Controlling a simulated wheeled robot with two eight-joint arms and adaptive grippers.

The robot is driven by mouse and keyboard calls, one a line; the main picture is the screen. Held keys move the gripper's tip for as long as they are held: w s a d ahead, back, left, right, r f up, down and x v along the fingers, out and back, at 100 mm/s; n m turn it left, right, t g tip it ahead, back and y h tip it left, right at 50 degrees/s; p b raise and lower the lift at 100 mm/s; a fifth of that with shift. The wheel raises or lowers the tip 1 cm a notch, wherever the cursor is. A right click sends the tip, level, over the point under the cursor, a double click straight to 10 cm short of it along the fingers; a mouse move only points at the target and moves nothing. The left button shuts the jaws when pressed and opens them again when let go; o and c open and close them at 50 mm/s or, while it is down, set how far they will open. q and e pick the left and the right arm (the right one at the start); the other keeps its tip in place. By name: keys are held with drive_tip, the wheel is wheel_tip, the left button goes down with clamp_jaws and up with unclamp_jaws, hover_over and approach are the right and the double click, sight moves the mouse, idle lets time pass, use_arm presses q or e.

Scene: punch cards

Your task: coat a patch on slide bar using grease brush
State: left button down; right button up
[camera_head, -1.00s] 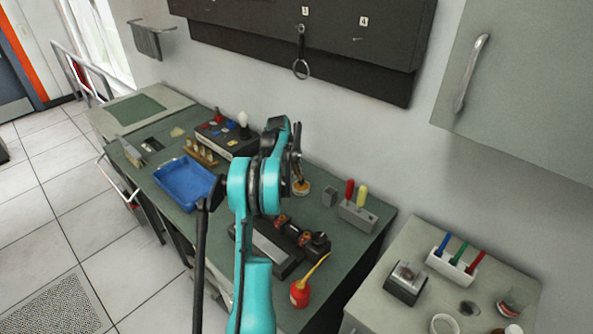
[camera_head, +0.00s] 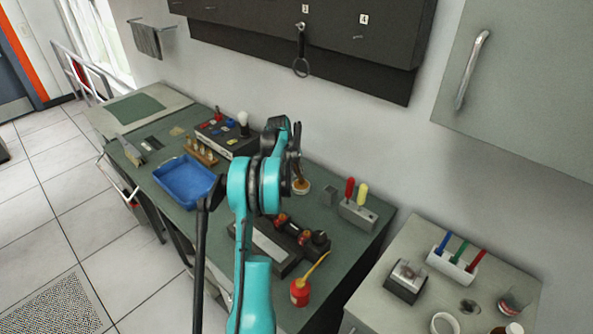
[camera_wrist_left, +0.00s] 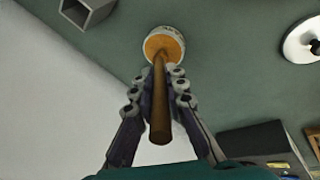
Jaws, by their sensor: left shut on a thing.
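The grease brush shows in the left wrist view as a brown wooden handle (camera_wrist_left: 160,115). My left gripper (camera_wrist_left: 158,84) is shut on this handle, one finger on each side. The brush's far end meets the orange contents of a small round white-rimmed tin (camera_wrist_left: 164,43); whether it touches them I cannot tell. In the head view my left gripper (camera_head: 297,152) is above the tin (camera_head: 301,187), and the brush is hard to make out. The slide bar seems to be the pale flat bar (camera_head: 270,247) on a dark base, partly behind my arm. My right gripper is not in view.
A blue tray (camera_head: 184,182) lies left of my arm. A red oil can (camera_head: 301,292) stands at the bench's front right. A control box (camera_head: 232,140) is behind.

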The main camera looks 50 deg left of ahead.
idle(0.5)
use_arm(q)
drive_tip(key=shift+r+p, duration=0.35)
drive_tip(key=shift+r, duration=0.1)
drive_tip(key=shift+r+p, duration=1.7)
drive_tip(key=shift+r, duration=1.35)
